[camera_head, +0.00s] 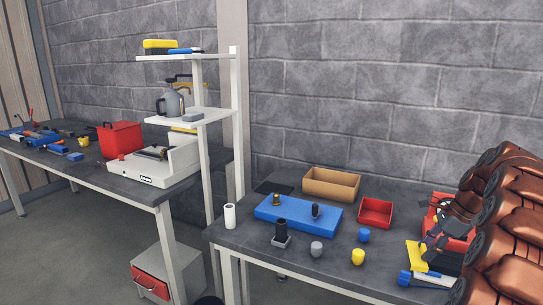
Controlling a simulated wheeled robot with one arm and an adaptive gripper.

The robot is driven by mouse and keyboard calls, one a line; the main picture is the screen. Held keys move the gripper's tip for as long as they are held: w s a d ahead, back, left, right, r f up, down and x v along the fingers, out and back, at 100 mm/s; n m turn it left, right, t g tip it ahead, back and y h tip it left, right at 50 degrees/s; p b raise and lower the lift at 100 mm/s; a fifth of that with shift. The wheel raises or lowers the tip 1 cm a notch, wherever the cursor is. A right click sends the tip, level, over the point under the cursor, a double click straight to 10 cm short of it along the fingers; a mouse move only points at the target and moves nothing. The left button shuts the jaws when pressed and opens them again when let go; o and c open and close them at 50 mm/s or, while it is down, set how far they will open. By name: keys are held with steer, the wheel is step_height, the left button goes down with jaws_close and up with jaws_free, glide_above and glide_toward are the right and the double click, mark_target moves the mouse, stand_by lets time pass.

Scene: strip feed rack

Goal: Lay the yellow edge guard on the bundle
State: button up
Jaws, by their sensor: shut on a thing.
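My gripper (431,243) is at the right of the near bench, reaching in from the right edge with dark fingers. It is shut, and its fingertips meet a yellow piece (415,256) that looks like the yellow edge guard. The contact is small and partly hidden by the fingers. Right below are a dark block (449,263) and a low stack with white and blue parts (432,280), perhaps the bundle. I cannot tell whether the yellow piece touches this stack.
A red bin (376,211), a cardboard box (331,183) and a blue board (292,222) with small fittings stand to the left. A white shelf post (238,150) rises at the bench's left end.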

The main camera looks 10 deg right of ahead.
steer(key=w+a+f+n+g+h+p, duration=0.1)
steer(key=w+a+n+g+p, duration=0.1)
steer(key=a+n, duration=0.6)
steer(key=w+a+f+n+g+h+p, duration=0.1)
steer(key=a+n, duration=0.6)
steer(key=a, duration=0.9)
steer(key=w+a+f+n+g+h+p, duration=0.1)
steer(key=w+a+f+n+g+p, duration=0.1)
steer(key=a+n, duration=0.6)
steer(key=a+f+g+p, duration=0.1)
steer(key=a+p, duration=0.1)
steer(key=a, duration=0.2)
steer(key=shift+w+n+h+p, duration=0.3)
steer(key=shift+w+h+p, duration=0.1)
steer(key=shift+g, duration=0.3)
